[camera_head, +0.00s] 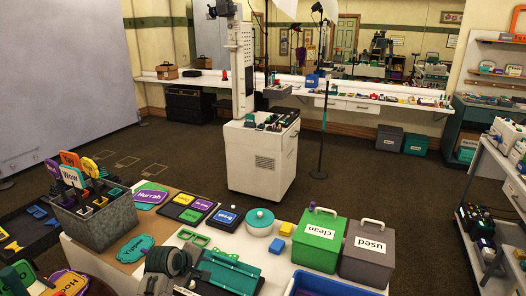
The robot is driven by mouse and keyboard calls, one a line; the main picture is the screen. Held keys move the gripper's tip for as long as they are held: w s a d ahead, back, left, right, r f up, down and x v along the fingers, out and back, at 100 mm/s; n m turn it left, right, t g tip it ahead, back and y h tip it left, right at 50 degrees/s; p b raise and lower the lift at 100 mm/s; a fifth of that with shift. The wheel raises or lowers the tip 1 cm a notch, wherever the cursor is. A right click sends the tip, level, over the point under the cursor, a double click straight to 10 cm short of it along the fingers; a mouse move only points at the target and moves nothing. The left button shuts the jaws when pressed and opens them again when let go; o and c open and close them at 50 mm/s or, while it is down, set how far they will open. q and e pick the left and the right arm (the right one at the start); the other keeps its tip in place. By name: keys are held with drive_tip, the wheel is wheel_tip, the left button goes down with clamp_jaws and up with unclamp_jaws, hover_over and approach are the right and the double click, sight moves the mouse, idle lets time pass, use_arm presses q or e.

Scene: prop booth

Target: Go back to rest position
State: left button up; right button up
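My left gripper (166,268) shows at the bottom of the head view, over the near edge of the prop table (125,268). Its grey rounded parts are close to the teal tray (232,272), left of it. I cannot tell whether they touch. Its fingers cannot be made out, so its opening is unclear. Nothing is clearly seen held in it. My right gripper is not in view.
A blue bin (325,284) is at the front edge. Open floor lies beyond, around a white cabinet (262,160).

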use_arm(q)
drive_tip(key=s+a+f+m+g+y, duration=0.1)
drive_tip(key=s+f+m, duration=0.2)
drive_tip(key=s, duration=0.6)
drive_tip(key=s+a+f+m+g+y, duration=0.1)
drive_tip(key=s+f+m, duration=0.2)
drive_tip(key=s, duration=0.7)
drive_tip(key=s+a+r+m+g+y, duration=0.15)
drive_tip(key=s+m, duration=0.65)
drive_tip(key=s, duration=1.2)
drive_tip(key=a+f+g+b, duration=0.2)
drive_tip(key=a+f, duration=0.1)
drive_tip(key=f, duration=2.9)
drive_tip(key=s+a+f+b, duration=0.1)
drive_tip(key=s+f, duration=1.8)
drive_tip(key=f, duration=0.1)
drive_tip(key=shift+s+a+f+n+g+b, duration=0.2)
drive_tip(key=shift+a+f+n+g+b, duration=0.1)
drive_tip(key=shift+g, duration=0.15)
